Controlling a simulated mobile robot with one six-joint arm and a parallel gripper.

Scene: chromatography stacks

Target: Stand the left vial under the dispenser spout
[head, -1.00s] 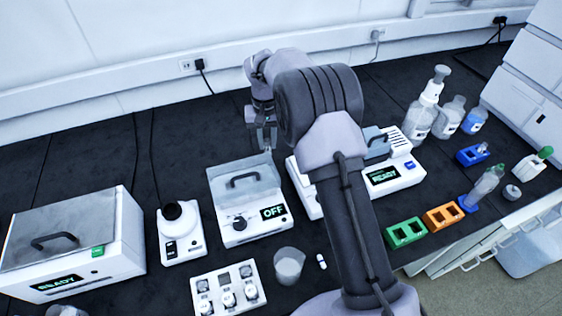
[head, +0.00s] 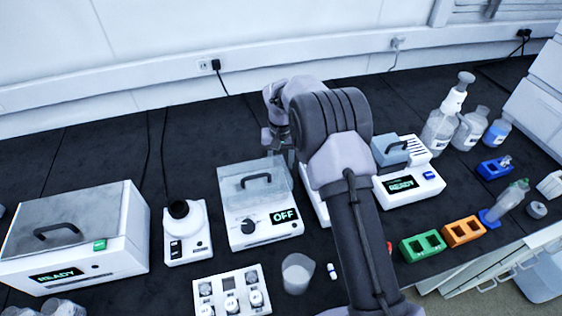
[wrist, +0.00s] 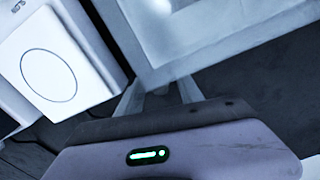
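A pump-topped clear bottle (head: 440,128), which looks like the dispenser, stands at the back right, far from my gripper. Several small capped vials sit in a white tray (head: 207,291) at the front. A small white-and-blue piece (head: 332,271) lies beside a beaker (head: 297,274). I cannot tell which is the left vial.
The OFF device (head: 262,228) has a clear lid with a handle. A READY box (head: 75,240) stands left. The wrist view shows a white plate with a circle (wrist: 50,62). Bare bench lies behind the devices.

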